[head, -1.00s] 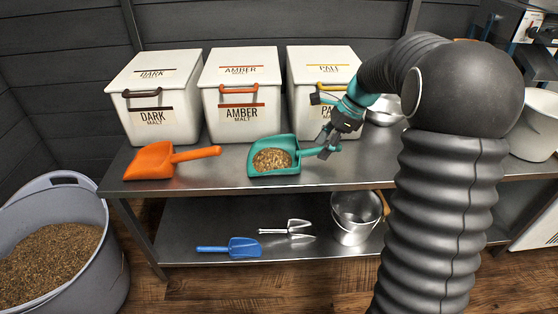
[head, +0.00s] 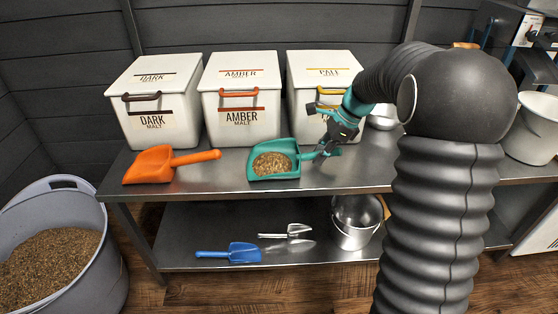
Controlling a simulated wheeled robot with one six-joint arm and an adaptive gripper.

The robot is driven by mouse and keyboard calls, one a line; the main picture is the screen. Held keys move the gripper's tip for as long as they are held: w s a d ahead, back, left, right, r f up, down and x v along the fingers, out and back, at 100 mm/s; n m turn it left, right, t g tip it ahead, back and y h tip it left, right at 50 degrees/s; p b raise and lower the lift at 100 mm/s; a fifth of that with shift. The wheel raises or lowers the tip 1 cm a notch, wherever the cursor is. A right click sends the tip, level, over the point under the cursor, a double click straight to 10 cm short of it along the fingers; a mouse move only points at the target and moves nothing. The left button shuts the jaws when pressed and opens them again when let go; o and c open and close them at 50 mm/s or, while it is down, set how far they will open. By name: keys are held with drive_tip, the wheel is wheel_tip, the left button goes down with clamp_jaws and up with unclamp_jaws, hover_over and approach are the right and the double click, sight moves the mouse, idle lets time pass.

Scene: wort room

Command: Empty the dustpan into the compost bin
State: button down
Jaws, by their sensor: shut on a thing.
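The teal dustpan (head: 263,176) holds a heap of brown grain (head: 272,163) and is at the front of the metal table's upper shelf. Its open side points left and its handle points right. My gripper (head: 325,151) is shut on the dustpan's handle. I cannot tell whether the pan touches the shelf. A grey round tub (head: 112,252), which looks like the compost bin, stands on the floor at the lower left. It contains a brown grainy mass.
An orange scoop (head: 155,164) lies left of the dustpan on the shelf (head: 220,182). White lidded malt bins (head: 240,122) stand behind. The lower shelf holds a blue scoop (head: 240,252), a metal scoop (head: 293,231) and a metal bucket (head: 354,235).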

wheel_tip(320, 180, up, 3)
drive_tip(key=p, duration=0.3)
drive_tip(key=shift+r, duration=0.2)
drive_tip(key=shift+r+p, duration=0.3)
drive_tip(key=shift+r, duration=1)
drive_tip(key=c, duration=1.8)
unclamp_jaws()
drive_tip(key=shift+c, duration=0.2)
clamp_jaws()
